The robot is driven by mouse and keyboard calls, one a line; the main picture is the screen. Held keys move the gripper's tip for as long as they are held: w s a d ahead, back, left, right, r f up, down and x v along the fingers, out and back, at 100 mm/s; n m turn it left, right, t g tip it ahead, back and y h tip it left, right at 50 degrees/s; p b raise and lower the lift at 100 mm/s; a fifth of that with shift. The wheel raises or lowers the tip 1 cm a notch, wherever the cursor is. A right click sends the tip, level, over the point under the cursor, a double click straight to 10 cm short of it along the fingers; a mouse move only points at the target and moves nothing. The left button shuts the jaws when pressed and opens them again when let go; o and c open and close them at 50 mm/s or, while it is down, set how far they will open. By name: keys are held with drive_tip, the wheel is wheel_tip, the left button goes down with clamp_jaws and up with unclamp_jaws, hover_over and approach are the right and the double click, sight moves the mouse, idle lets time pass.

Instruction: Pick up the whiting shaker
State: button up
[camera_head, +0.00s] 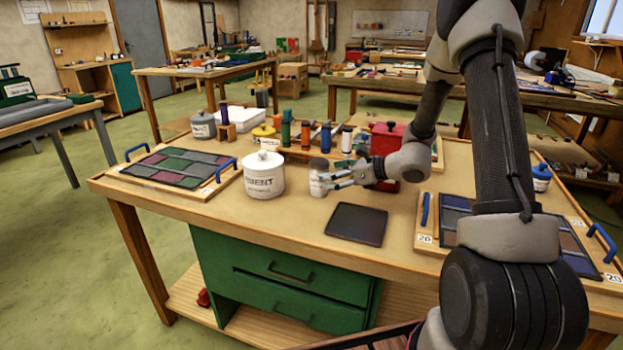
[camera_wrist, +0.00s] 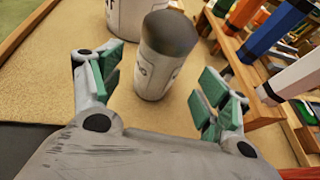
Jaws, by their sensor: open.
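The whiting shaker, a small white cylinder with a grey domed top (camera_wrist: 163,62), stands upright on the bench, part of its dark lettering showing. In the head view the shaker (camera_head: 317,176) is just left of my gripper (camera_head: 335,180), which partly covers it. My gripper is open and low over the bench. In the wrist view its green-padded fingers (camera_wrist: 158,82) are spread, one to each side of the shaker. The shaker is between or just beyond the fingertips, with gaps visible on both sides, so they do not appear to touch it.
A white cement tub (camera_head: 263,176) stands close left of the shaker. A rack of coloured cylinders (camera_head: 305,137) and a red box (camera_head: 386,138) are behind. A dark flat plate (camera_head: 357,224) lies in front. Leaded panels on trays lie left (camera_head: 178,165) and right (camera_head: 456,222).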

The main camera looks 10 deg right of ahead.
drive_tip(key=x, duration=0.5)
drive_tip(key=shift+w+a+f, duration=0.15)
drive_tip(key=shift+w+a, duration=0.05)
drive_tip(key=shift+a, duration=0.05)
drive_tip(key=c, duration=1.3)
